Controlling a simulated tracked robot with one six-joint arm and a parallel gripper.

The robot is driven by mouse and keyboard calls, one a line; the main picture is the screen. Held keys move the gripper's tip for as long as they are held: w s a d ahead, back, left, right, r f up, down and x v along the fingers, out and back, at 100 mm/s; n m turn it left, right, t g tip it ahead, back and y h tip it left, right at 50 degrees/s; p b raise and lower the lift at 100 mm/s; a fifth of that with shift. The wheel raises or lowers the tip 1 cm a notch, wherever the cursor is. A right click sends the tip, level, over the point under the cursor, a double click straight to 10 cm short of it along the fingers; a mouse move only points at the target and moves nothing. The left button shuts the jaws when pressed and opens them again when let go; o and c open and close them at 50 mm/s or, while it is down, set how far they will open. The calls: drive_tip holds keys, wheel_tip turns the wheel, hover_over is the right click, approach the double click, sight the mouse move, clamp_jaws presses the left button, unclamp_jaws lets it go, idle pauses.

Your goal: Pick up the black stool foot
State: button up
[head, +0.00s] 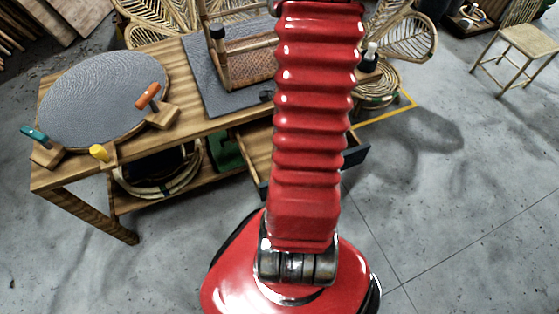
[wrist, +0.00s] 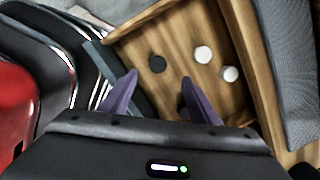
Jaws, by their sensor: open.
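The black stool foot (wrist: 157,64) is a small dark disc lying on the bottom of an open wooden drawer (wrist: 185,35) in the wrist view. My gripper (wrist: 160,85) is open, with its two purple fingers apart and nothing between them. In the picture, the black foot lies just beyond the fingertips, between their lines. I cannot tell the height of the fingers above the drawer. In the head view my red arm hides the gripper and much of the drawer.
Two white discs (wrist: 202,54) lie in the drawer right of the black one. The drawer hangs under a wooden workbench (head: 75,178). On the bench are a round grey panel (head: 100,100), clamps (head: 155,105), and a rattan chair (head: 245,55) on a grey mat.

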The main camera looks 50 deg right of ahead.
drive_tip(key=shift+s+d+f+m, duration=0.4)
drive_tip(key=shift+s+f+m, duration=0.3)
drive_tip(key=shift+f, duration=0.05)
drive_tip(key=shift+f, duration=0.15)
drive_tip(key=shift+w+a+f, duration=0.1)
drive_tip(key=shift+w+f, duration=0.1)
drive_tip(key=shift+f, duration=1.15)
drive_tip(key=shift+w+a+f, duration=0.1)
drive_tip(key=shift+w+f, duration=0.15)
drive_tip(key=shift+f, duration=1.15)
drive_tip(key=shift+w+f, duration=0.2)
drive_tip(key=shift+f, duration=1.15)
drive_tip(key=shift+w+a+f, duration=0.1)
drive_tip(key=shift+w+f, duration=0.05)
drive_tip(key=shift+f, duration=0.7)
drive_tip(key=shift+w+a+f, duration=0.1)
drive_tip(key=shift+w+f, duration=0.05)
drive_tip(key=shift+f, duration=0.7)
drive_tip(key=shift+w+a+f, duration=0.1)
drive_tip(key=shift+w+f, duration=0.05)
drive_tip(key=shift+f, duration=0.7)
drive_tip(key=c, duration=1.1)
